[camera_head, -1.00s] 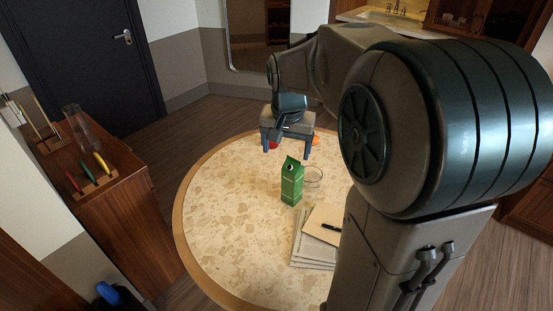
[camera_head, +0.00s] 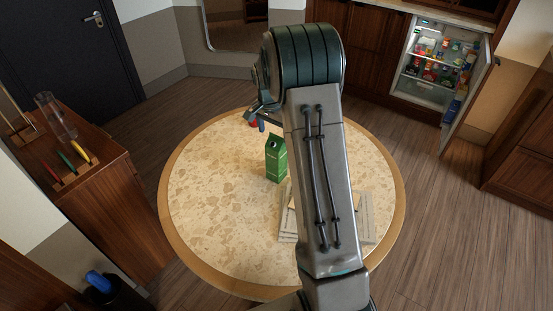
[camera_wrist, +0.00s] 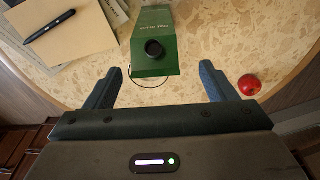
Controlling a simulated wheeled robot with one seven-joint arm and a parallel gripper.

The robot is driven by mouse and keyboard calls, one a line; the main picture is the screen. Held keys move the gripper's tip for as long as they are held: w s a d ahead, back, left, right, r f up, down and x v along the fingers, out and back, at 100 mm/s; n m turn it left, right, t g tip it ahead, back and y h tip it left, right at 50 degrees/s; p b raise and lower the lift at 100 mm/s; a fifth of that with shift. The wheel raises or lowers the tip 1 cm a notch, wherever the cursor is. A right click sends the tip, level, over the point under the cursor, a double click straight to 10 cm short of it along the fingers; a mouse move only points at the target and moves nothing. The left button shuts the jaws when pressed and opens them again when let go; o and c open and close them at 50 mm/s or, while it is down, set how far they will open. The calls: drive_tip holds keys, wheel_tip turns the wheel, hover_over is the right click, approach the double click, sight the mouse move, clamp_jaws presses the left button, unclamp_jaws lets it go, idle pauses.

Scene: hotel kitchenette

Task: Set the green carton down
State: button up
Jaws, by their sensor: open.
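The green carton (camera_head: 276,160) stands upright on the round stone-topped table (camera_head: 215,205). In the wrist view the carton (camera_wrist: 154,40) shows its dark round cap towards me, ahead of and between my fingers. My gripper (camera_wrist: 164,82) is open, and its two fingers are apart with nothing held between them. A thin clear rim, seemingly of a glass (camera_wrist: 148,78), shows just below the carton in the wrist view.
A red apple (camera_wrist: 249,85) lies to the right in the wrist view. Papers (camera_head: 368,215) lie on the table, with an envelope (camera_wrist: 62,35) and a black pen (camera_wrist: 50,26) on top. The table's left part is clear. A fridge (camera_head: 437,65) stands open at the back right.

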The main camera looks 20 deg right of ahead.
sight(276, 146)
wheel_tip(276, 146, down, 7)
drive_tip(key=p, duration=0.1)
drive_tip(key=shift+d+p, duration=0.4)
drive_tip(key=shift+d, duration=0.05)
drive_tip(key=shift+f, duration=0.1)
drive_tip(key=shift+c, duration=0.4)
clamp_jaws()
